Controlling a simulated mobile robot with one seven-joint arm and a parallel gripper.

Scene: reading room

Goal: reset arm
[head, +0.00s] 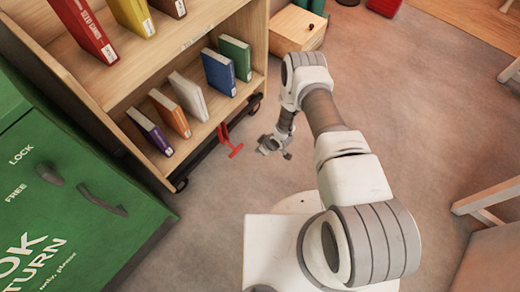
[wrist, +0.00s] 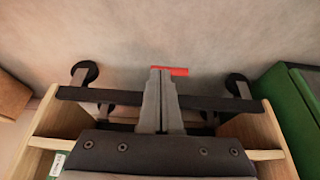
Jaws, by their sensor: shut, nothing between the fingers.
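My gripper (head: 273,148) hangs low at the end of my arm in the head view, just right of the book cart's lower end. In the wrist view my gripper (wrist: 161,72) has its two grey fingers together with nothing between them. A red pedal-like part (head: 230,140) sticks out near the floor at the cart's base, left of my gripper and apart from it in the head view. In the wrist view the red part (wrist: 178,71) shows behind the fingertips, partly hidden by them; I cannot tell the distance there.
The wooden book cart (head: 110,78) holds several books on two shelves and stands on black casters (head: 180,185). A green return bin (head: 75,195) is at the left. A wooden box (head: 297,28) stands behind. Pale wooden furniture (head: 485,205) is at the right. Grey floor (head: 430,120) between is clear.

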